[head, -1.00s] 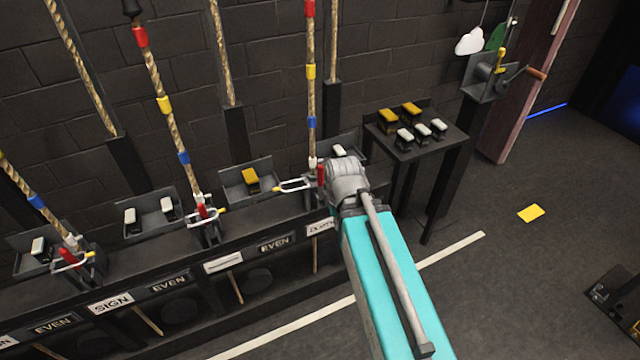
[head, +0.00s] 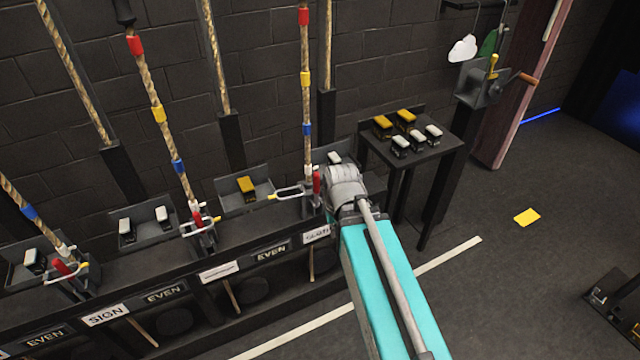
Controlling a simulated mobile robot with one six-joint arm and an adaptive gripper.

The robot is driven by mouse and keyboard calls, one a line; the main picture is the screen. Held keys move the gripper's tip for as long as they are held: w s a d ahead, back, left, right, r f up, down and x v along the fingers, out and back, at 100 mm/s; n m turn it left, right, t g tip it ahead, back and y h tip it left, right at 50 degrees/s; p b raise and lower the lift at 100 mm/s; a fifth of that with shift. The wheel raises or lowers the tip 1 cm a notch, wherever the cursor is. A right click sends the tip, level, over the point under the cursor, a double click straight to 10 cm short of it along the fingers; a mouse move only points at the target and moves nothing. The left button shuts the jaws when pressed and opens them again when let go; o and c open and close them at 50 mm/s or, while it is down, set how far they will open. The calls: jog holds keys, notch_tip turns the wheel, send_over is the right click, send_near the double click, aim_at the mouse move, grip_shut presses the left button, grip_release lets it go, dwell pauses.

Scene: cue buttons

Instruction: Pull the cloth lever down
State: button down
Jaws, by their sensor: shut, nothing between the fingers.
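A red lever handle (head: 316,183) stands upright in a rope lock at the right end of the black rail, below a rope with red, yellow and blue bands. A pale metal loop (head: 288,193) sticks out to its left. The white label (head: 317,234) below it is too blurred to read surely; it may say cloth. My grey wrist joint and turquoise arm link cover the right side of this lock. My gripper is hidden behind my own wrist, so I cannot see its fingers or whether it touches the handle.
Other rope locks with red handles (head: 198,220) (head: 64,268) stand along the rail to the left. A black table (head: 425,160) with yellow and white switches stands right of my arm. A crank winch (head: 487,85) is behind it.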

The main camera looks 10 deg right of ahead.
jog(key=w+a+f+m+t+y+b, duration=0.1)
jog(key=w+a+f+y+b, duration=0.1)
jog(key=w+f+y+b, duration=0.45)
jog(key=m+t+y+b, duration=0.3)
jog(key=t+y+b, duration=0.25)
jog(key=b, duration=0.65)
send_near(316, 191)
jog(key=a+f, duration=0.1)
jog(key=a, duration=0.3)
jog(key=w+d+r+m+t+y+b, duration=0.1)
jog(key=w+d+m+t+y+b, duration=0.1)
jog(key=w+d+b, duration=0.3)
jog(key=w+d+t, duration=0.1)
jog(key=d, duration=0.1)
jog(key=shift+d+y+b, duration=0.3)
jog(key=shift+y+b, duration=0.1)
jog(key=shift+a+r, duration=0.1)
jog(key=w+a, duration=0.1)
jog(key=a, duration=0.8)
jog(key=shift+a, duration=0.15)
